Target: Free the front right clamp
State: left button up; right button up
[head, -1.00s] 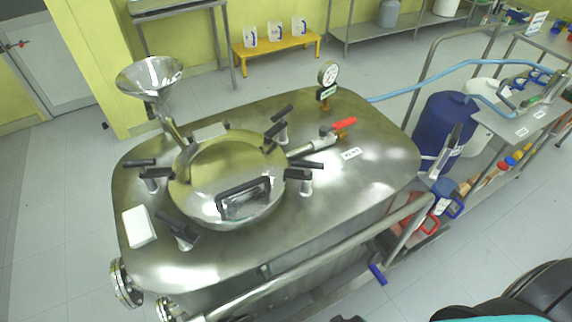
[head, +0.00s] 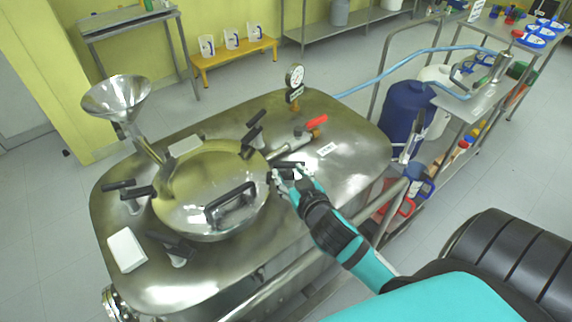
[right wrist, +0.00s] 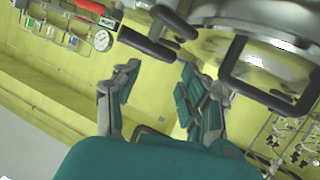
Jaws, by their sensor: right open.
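The front right clamp (head: 290,165), with a black handle, stands at the right edge of the round steel lid (head: 190,180) on the reactor. My right gripper (head: 284,178) is at this clamp in the head view and partly hides it. In the right wrist view the right gripper (right wrist: 160,85) has its two fingers spread apart. A black clamp handle (right wrist: 148,43) shows just beyond the gap between the fingertips; I cannot tell whether they touch it. My left gripper is not in view.
Other black-handled clamps stand around the lid, one at the back right (head: 256,120). The lid handle (head: 230,205) is left of my gripper. A pressure gauge (head: 295,77), a red-handled valve (head: 316,121) and a steel funnel (head: 117,97) rise from the reactor top. A rail (head: 262,280) runs along the front.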

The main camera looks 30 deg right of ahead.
jog(key=w+a+r+n+t+y, duration=0.25)
jog(key=r+n+t+y, duration=0.2)
jog(key=r, duration=0.55)
jog(key=w+a+r+n+t+y, duration=0.25)
jog(key=r+y, duration=0.25)
jog(key=r, duration=0.4)
jog(key=s+a+r+n+g+y, duration=0.25)
jog(key=a+n+g+y, duration=0.35)
jog(key=n+y, duration=0.3)
jog(key=m+g+h, duration=0.3)
jog(key=g+h, duration=0.8)
jog(key=h, duration=0.2)
send_near(290, 163)
jog(key=p+x, duration=0.3)
jog(key=x, duration=0.8)
jog(key=shift+w+f, duration=0.1)
jog(key=shift+f, duration=0.05)
